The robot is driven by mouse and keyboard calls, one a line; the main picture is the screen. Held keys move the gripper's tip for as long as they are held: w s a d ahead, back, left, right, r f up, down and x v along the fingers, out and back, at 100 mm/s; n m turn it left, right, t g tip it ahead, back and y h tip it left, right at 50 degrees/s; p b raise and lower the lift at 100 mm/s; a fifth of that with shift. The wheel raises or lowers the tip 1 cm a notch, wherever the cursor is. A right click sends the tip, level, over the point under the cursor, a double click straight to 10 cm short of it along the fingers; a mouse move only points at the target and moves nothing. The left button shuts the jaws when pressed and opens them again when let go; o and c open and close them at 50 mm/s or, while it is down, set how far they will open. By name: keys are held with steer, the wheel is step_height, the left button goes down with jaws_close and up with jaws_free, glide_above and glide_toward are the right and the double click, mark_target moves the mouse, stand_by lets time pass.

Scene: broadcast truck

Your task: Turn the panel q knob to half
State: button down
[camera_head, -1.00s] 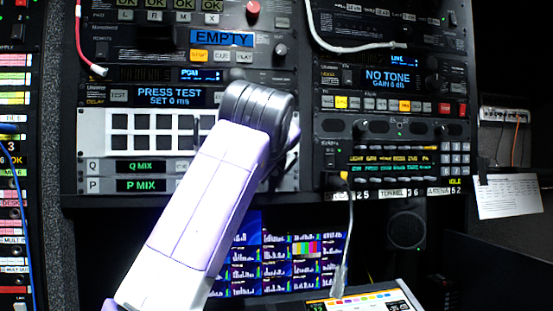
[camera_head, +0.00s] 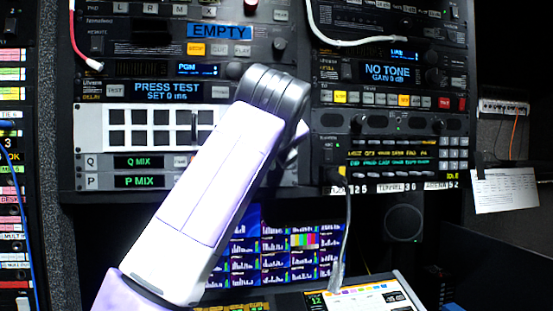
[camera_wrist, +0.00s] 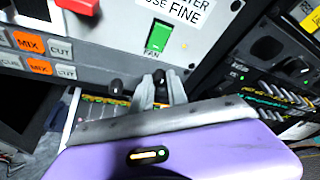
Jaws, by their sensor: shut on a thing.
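The button panel (camera_head: 90,150) carries a Q row with a green "Q MIX" display (camera_head: 139,163) and a P row with "P MIX" (camera_head: 138,181). My arm covers the right part of this panel and hides my gripper in the head view. In the wrist view, my gripper (camera_wrist: 160,82) is shut on a small dark knob (camera_wrist: 158,75) on the grey panel, with one finger at each side. A second dark knob (camera_wrist: 116,87) stands just to its left, apart from the fingers. No Q or P label shows beside these knobs, and I cannot read the gripped knob's angle.
A green FAN switch (camera_wrist: 157,37) sits just above the gripped knob. MIX and CUT buttons (camera_wrist: 61,48) are at the left. Another rack unit (camera_head: 390,160) is to the right. A grey cable (camera_head: 347,225) hangs below it, above a lit console (camera_head: 370,298).

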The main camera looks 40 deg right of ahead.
steer(key=c, duration=1.3)
jaws_free()
steer(key=shift+f, duration=0.2)
steer(key=shift+r, duration=0.1)
steer(key=b+v, duration=0.1)
steer(key=v, duration=0.6)
steer(key=shift+s+a+b, duration=0.2)
steer(key=shift+s+b, duration=0.05)
steer(key=shift+b, duration=0.15)
steer(key=shift+r, duration=0.15)
